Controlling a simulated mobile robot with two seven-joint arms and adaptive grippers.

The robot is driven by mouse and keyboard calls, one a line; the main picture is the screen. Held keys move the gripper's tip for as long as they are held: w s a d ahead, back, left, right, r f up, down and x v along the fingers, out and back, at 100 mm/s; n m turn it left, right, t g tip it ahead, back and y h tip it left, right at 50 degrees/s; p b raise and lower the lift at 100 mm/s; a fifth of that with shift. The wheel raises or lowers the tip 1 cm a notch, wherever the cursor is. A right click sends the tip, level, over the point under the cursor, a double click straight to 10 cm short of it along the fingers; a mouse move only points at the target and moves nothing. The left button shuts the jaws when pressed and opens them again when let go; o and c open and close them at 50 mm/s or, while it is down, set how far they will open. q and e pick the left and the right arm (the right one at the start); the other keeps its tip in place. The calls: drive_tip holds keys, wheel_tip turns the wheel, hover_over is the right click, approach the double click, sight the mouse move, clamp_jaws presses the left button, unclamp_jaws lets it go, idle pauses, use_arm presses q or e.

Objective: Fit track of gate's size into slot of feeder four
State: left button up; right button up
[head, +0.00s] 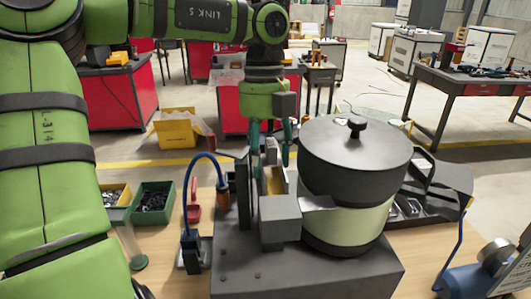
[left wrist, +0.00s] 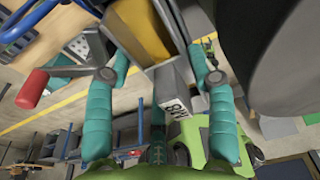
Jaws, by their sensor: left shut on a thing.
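The bowl feeder has a dark lidded bowl (head: 355,160) on a cream band and stands on a dark grey base plate (head: 330,280). My left gripper (head: 270,150) points down beside the bowl, its teal fingers behind the feeder's upright post. In the left wrist view the gripper (left wrist: 158,60) is shut on a grey track (left wrist: 172,85) with a white label that seems to read M8. A yellow part (left wrist: 145,30) lies just past the fingertips; it also shows in the head view (head: 273,180). The slot and gate cannot be made out. My right gripper is not in view.
A grey block (head: 280,221) stands in front of the post. A blue hose (head: 208,156) arches at its left. Green bins (head: 152,203) with small parts sit at the left; a dark tray (head: 440,180) lies right of the bowl. A blue device (head: 490,272) is at front right.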

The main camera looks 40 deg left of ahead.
sight(265, 152)
use_arm(q)
drive_tip(key=shift+f, duration=0.4)
drive_tip(key=o, duration=1.4)
drive_tip(key=r, duration=0.4)
drive_tip(key=a+r, duration=0.1)
drive_tip(key=r, duration=0.3)
drive_tip(key=w+r, duration=0.1)
drive_tip(key=r, duration=0.3)
drive_tip(key=shift+a, duration=0.15)
